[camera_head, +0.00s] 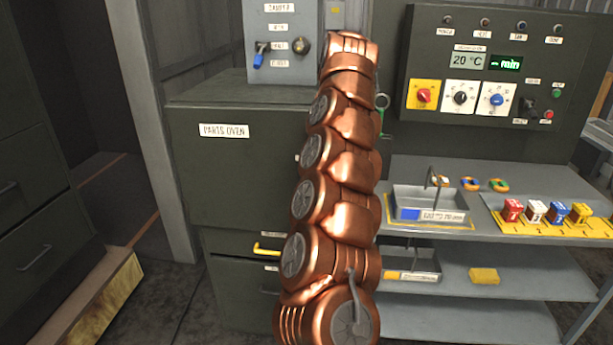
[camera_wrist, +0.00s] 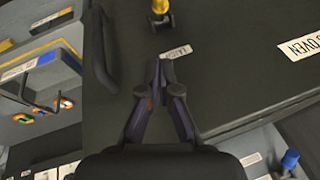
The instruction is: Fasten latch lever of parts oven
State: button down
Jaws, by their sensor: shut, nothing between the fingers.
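The parts oven (camera_head: 205,180) is a dark grey-green cabinet with a white name label, left of my arm in the head view. Its front fills much of the wrist view (camera_wrist: 230,70). A lever with a yellow grip (camera_head: 267,250), apparently the latch lever, lies roughly level low on the front. Its yellow end and dark mount show at the top edge of the wrist view (camera_wrist: 160,8). A small white label (camera_wrist: 175,51) lies between it and my gripper (camera_wrist: 160,68). My gripper is shut and empty, apart from the lever; my arm hides it in the head view.
A dark bar handle (camera_wrist: 103,62) stands out from the oven front, left of my gripper in the wrist view. A grey switch box (camera_head: 283,45) stands above the oven. Shelves with a grey tray (camera_head: 428,203) and coloured blocks are to the right.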

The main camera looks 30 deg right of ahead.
dwell(0.3)
jog(key=s+a+p+x, duration=0.1)
jog(key=p+x, duration=0.3)
jog(key=x, duration=0.8)
jog(key=shift+s+a+f, duration=0.2)
jog(key=shift+a+f, duration=0.4)
jog(key=shift+f, duration=0.2)
